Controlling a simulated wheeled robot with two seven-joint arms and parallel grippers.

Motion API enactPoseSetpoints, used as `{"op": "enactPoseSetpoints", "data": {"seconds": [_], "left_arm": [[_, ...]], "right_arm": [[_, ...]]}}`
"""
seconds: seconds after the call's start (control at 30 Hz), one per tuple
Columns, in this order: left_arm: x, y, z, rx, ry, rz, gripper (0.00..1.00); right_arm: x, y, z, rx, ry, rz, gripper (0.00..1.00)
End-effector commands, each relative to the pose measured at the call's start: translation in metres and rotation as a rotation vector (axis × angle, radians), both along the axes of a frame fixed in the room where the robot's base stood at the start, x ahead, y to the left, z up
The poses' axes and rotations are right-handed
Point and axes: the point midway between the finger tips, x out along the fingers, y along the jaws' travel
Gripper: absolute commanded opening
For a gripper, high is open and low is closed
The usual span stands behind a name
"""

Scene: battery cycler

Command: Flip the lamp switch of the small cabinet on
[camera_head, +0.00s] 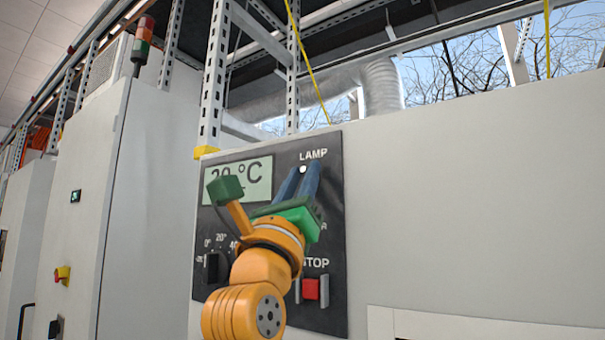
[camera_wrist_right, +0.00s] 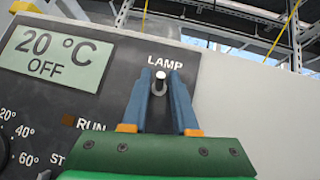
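The lamp switch (camera_wrist_right: 160,80) is a small toggle with a bright white tip, just under the word LAMP on the dark control panel (camera_wrist_right: 110,83). In the head view the switch (camera_head: 303,169) shows as a white spot near the panel's upper right. My right gripper (camera_wrist_right: 160,77) has its two blue fingers on either side of the switch, with a visible gap to each finger. In the head view the right gripper (camera_head: 301,172) points up at the panel and its arm covers part of it. Whether the fingers touch the panel cannot be told. My left gripper is not in view.
The panel also carries a display (camera_wrist_right: 57,55) reading 20 °C OFF, a temperature knob (camera_head: 212,268) and a red stop button (camera_head: 311,289) between guards. A pale cabinet wall (camera_head: 470,200) extends right. Metal shelf posts (camera_head: 214,75) rise behind.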

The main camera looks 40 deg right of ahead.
Motion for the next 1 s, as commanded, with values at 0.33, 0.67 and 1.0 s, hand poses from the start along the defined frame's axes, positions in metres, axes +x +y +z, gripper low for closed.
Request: {"op": "enactPoseSetpoints", "data": {"seconds": [0.33, 0.67, 1.0], "left_arm": [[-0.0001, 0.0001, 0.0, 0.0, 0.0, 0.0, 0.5], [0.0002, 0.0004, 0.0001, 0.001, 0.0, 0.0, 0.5], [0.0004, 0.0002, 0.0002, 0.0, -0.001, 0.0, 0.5]], "right_arm": [[-0.0003, 0.0006, 0.0017, 0.019, 0.005, 0.003, 0.0], [0.0, 0.0008, 0.0061, 0.14, 0.06, 0.0, 0.0], [-0.0001, 0.0006, 0.0062, 0.138, 0.058, 0.0, 0.43]]}}
